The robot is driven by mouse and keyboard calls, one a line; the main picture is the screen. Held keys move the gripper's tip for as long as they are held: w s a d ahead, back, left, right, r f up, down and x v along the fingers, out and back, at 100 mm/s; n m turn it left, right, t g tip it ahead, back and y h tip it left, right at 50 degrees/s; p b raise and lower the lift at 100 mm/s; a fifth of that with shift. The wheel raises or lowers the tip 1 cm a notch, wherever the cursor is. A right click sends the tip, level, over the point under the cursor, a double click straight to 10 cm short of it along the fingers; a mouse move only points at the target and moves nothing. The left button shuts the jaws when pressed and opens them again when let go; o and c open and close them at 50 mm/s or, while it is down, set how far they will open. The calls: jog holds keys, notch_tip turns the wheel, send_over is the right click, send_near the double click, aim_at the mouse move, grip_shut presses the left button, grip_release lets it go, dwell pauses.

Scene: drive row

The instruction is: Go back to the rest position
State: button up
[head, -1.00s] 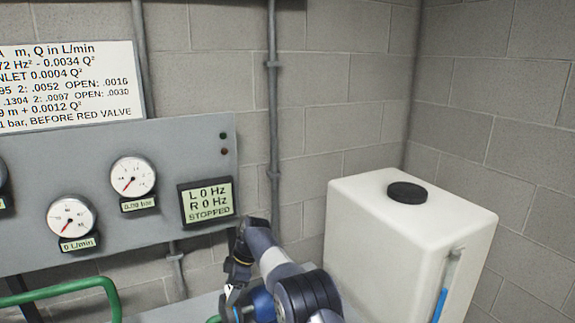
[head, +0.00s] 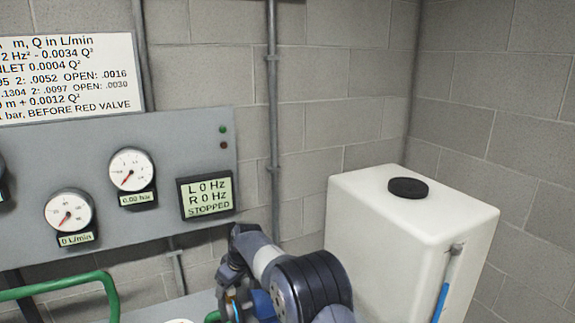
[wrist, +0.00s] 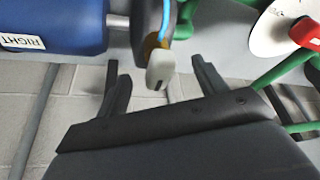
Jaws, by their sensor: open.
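My gripper (wrist: 155,64) is open in the wrist view, its two dark fingers apart. A pale grey lever-like end (wrist: 160,70) shows between the fingertips; I cannot tell whether it touches them, but the jaws are not shut on it. In the head view my arm rises at the bottom centre, in front of the wall and left of the white tank; the gripper there is mostly hidden by my arm links. No mark of a rest position shows.
A blue motor (wrist: 55,25) labelled RIGHT, green pipe (wrist: 285,70) and a red handle (wrist: 306,32) are close to my gripper. The white tank (head: 375,240) stands right of my arm. The panel display (head: 207,198) reads L 0 Hz, R 0 Hz, STOPPED. A green pipe (head: 75,286) runs lower left.

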jog(key=shift+s+a+m+t+h+p, duration=0.1)
jog(key=shift+m+t+h+p, duration=0.3)
jog(key=shift+m, duration=0.85)
jog(key=shift+m+t+h+p, duration=0.2)
jog(key=shift+m+t+p, duration=0.3)
jog(key=shift+m, duration=0.75)
jog(key=shift+s, duration=0.1)
